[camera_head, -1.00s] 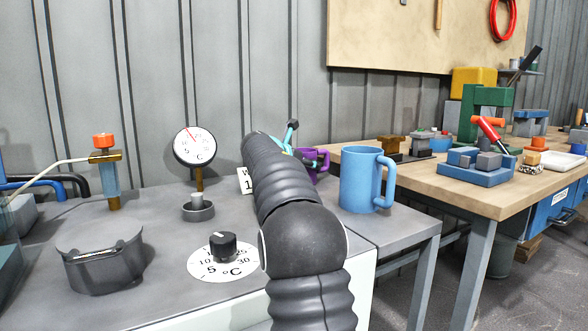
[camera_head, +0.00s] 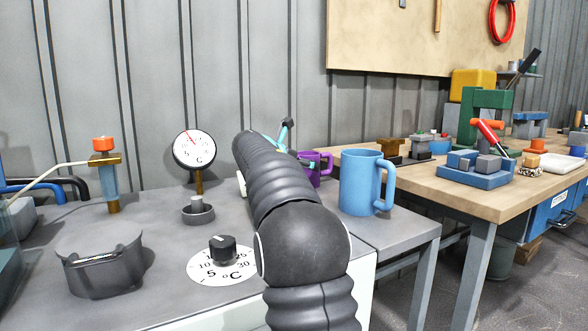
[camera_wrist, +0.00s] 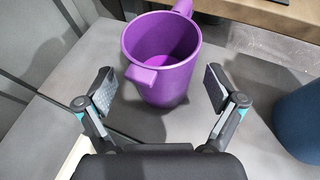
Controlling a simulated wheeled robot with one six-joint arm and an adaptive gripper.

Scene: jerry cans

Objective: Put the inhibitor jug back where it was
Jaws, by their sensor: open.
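A purple jug (camera_wrist: 163,60) with an open top stands upright on the grey surface in the wrist view, with one lug facing my gripper and another on the far side. My gripper (camera_wrist: 160,88) is open, its fingers apart on the left and right of the purple jug's near side, not closed on it. I cannot read which jug is the inhibitor.
A thermometer dial (camera_head: 194,150), a temperature knob (camera_head: 222,247) and a dark grey lidded pot (camera_head: 100,260) stand left of my arm. A wooden workbench (camera_head: 480,195) with clamps and blocks is at the right. A metal wall closes off the back.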

